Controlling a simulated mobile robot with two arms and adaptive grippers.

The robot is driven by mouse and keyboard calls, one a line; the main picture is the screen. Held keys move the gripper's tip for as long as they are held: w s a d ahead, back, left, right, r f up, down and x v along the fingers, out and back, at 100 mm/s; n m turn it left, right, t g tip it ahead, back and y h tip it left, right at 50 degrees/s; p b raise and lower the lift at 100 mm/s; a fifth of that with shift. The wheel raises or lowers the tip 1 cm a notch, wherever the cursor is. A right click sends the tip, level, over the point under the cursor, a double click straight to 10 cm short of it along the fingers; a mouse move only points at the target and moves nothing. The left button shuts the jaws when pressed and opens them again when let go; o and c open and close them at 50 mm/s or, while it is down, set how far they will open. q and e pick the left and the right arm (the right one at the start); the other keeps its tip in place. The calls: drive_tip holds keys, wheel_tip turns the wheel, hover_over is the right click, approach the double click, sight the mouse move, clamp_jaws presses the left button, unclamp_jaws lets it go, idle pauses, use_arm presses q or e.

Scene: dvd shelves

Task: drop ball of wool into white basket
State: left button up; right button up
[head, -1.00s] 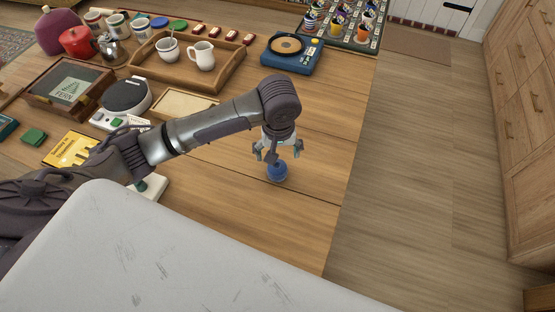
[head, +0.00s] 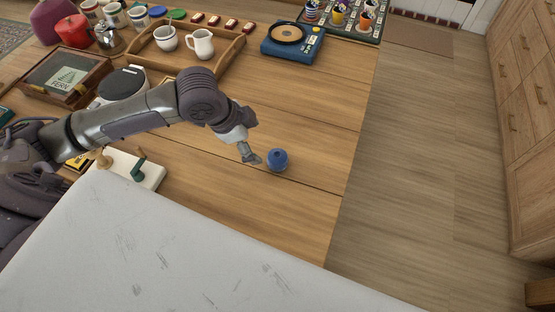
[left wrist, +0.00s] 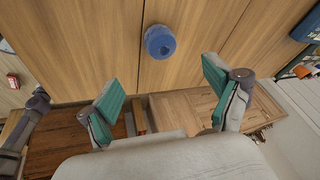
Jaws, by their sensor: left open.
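A round blue ball (head: 277,160), which I take for the ball of wool, rests on the wooden table near its right edge. It also shows in the left wrist view (left wrist: 160,41), on the tabletop beyond the fingers. My left gripper (head: 252,158) is just left of the ball in the head view, tilted, with its fingers pointing down. In the left wrist view its teal-padded fingers (left wrist: 163,86) are wide apart with nothing between them. No white basket shows in these frames. My right gripper does not show clearly in either view.
A blue record player (head: 293,43) and a wooden tray with white cups (head: 238,45) stand farther back. A white board with a green handle (head: 137,172) lies to the left. Table around the ball is clear; floor lies to the right.

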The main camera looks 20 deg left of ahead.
sight(274, 156)
use_arm(q)
drive_tip(key=x, duration=1.3)
drive_tip(key=shift+w+f, duration=0.1)
drive_tip(key=shift+f, duration=0.15)
drive_tip(key=shift+c, duration=0.3)
drive_tip(key=c, duration=1.3)
drive_tip(key=shift+r, duration=0.15)
